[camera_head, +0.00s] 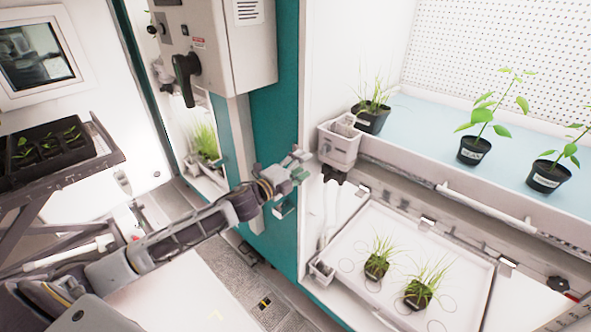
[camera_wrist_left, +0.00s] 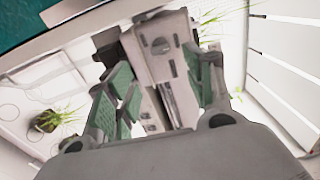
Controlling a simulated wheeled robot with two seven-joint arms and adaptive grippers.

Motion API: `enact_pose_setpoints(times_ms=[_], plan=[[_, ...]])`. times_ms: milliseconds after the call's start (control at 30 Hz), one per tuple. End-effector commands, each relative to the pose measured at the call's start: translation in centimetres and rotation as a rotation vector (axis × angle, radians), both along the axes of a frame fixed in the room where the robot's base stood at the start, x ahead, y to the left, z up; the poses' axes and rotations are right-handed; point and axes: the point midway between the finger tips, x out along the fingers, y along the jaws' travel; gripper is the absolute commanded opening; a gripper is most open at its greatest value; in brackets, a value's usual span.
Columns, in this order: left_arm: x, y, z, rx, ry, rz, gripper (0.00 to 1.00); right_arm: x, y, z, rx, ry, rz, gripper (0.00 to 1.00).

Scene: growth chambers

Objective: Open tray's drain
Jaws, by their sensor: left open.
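The upper tray (camera_head: 430,128) has a light blue surface and carries several potted plants. A small pale box (camera_head: 338,146) is at its left front corner, with a dark fitting (camera_head: 335,175) under it that looks like a drain valve. My left gripper (camera_head: 297,180) is open just left of the box and fitting, with nothing held. In the left wrist view, the green-padded fingers of my left gripper (camera_wrist_left: 165,95) stand apart with the pale box (camera_wrist_left: 158,58) beyond and between them. I cannot tell whether they touch it. The drain's inside is hidden. My right gripper is not in view.
A lower white tray (camera_head: 350,240) holds two grassy pots (camera_head: 418,294). A teal post (camera_head: 272,130) stands close behind my left arm. A black knob (camera_head: 558,284) is at the lower right. A rack with a seedling tray (camera_head: 45,162) is at the left.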

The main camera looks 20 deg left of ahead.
Motion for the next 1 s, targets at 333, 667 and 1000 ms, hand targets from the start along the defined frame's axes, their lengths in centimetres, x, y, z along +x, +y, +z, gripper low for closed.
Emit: enact_pose_setpoints(times_ms=[333,667,1000], plan=[[-1.7,0.6,0.0,0.001,0.0,-0.001,0.53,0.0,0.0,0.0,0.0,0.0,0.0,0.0],[-2.2,0.8,0.1,0.001,-0.001,-0.001,0.53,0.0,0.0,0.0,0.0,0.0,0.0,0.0],[-2.2,0.8,0.0,0.001,0.0,-0.001,0.53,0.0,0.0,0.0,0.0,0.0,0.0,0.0]])
